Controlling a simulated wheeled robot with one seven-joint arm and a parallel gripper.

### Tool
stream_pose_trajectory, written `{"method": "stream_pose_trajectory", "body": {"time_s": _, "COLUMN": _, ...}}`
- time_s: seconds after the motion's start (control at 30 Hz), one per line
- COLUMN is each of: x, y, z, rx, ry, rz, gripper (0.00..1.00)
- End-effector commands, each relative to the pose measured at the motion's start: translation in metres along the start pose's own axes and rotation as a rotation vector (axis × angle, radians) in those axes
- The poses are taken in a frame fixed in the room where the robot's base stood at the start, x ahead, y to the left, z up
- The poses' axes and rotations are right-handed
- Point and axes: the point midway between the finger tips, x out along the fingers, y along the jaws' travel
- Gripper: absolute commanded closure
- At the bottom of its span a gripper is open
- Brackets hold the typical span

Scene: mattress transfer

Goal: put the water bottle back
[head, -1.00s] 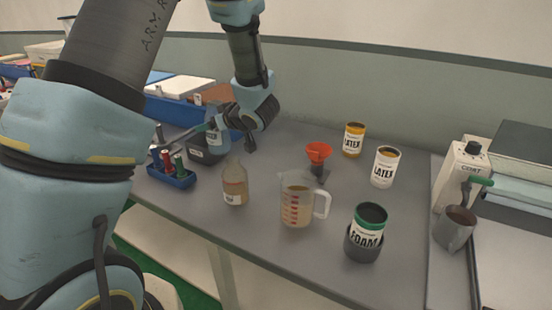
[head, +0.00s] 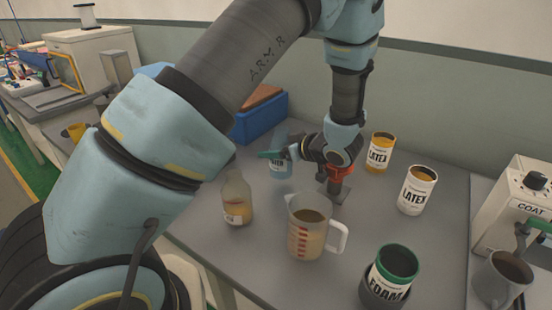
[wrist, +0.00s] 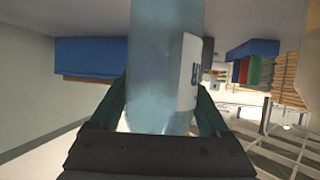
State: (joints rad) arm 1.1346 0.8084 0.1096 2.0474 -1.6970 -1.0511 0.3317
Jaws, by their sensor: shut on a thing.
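The water bottle is a translucent pale blue bottle (head: 280,165) with a white label, near the middle of the head view. My gripper (head: 275,156) comes in from its right and is shut on it. In the wrist view the bottle (wrist: 155,60) fills the space between the teal fingers of my gripper (wrist: 165,115), with its label on the right. I cannot tell whether its base touches the table. The bottle's lower end is out of the wrist view.
A brown-liquid bottle (head: 236,200) and a measuring jug (head: 310,228) stand in front. Two latex cans (head: 380,152) (head: 416,190) stand right. A foam can (head: 395,268) stands front right, a blue bin (head: 260,118) behind.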

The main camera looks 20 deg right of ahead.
Motion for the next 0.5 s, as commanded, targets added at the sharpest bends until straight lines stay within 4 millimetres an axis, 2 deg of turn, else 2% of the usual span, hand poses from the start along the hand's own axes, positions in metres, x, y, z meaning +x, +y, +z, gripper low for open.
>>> {"method": "stream_pose_trajectory", "body": {"time_s": 0.2, "x": 0.013, "y": -0.001, "z": 0.025, "rx": 0.004, "ry": 0.001, "rz": -0.001, "gripper": 1.00}}
{"method": "stream_pose_trajectory", "body": {"time_s": 0.5, "x": 0.015, "y": 0.000, "z": 0.030, "rx": 0.002, "ry": 0.000, "rz": 0.000, "gripper": 1.00}}
